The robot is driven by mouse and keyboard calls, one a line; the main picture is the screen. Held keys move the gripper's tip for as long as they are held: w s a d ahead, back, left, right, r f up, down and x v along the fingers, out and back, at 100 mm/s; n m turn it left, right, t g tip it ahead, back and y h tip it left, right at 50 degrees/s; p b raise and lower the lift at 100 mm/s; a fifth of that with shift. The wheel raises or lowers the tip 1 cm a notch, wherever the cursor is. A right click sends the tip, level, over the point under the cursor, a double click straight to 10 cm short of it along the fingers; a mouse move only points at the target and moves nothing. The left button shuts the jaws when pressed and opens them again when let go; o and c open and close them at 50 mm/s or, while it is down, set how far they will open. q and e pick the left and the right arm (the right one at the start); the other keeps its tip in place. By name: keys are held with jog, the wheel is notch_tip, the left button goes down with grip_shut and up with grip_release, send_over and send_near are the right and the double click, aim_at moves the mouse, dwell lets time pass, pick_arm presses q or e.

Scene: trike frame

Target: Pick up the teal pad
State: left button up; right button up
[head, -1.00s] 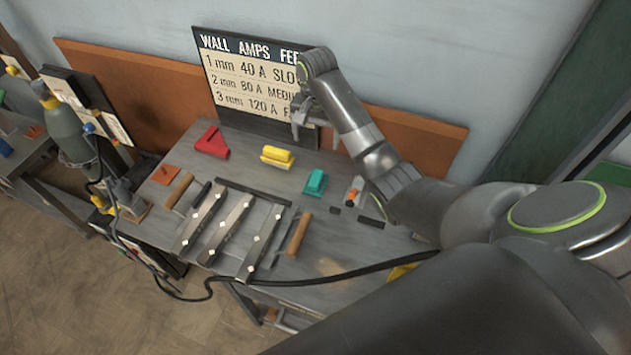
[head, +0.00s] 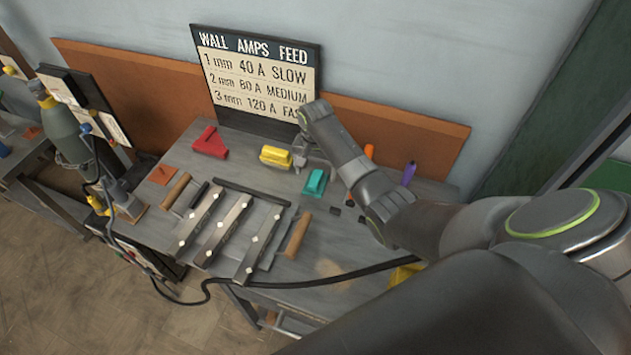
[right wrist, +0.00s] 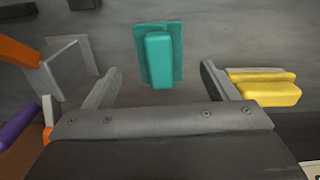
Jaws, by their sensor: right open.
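The teal pad (head: 315,183) lies on the grey bench, just below my right gripper in the head view. It also shows in the right wrist view (right wrist: 158,58), top centre, as a raised teal block on a wider teal base. My right gripper (head: 312,155) is open and empty, above the bench near the pad. In the right wrist view its two fingers (right wrist: 158,80) stand to either side of the pad's lower end, apart from it. My left gripper is not in view.
A yellow pad (head: 276,157) sits close beside the right gripper, with a red clamp-like piece (head: 210,142) further left. Orange (head: 369,151) and purple (head: 408,173) handled things stand to the right. Metal strips (head: 232,225) fill the front of the bench. A sign (head: 255,75) stands behind.

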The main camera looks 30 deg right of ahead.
aim_at(316, 178)
jog(key=shift+f, duration=1.85)
jog(key=shift+c, duration=0.4)
jog(key=c, duration=1)
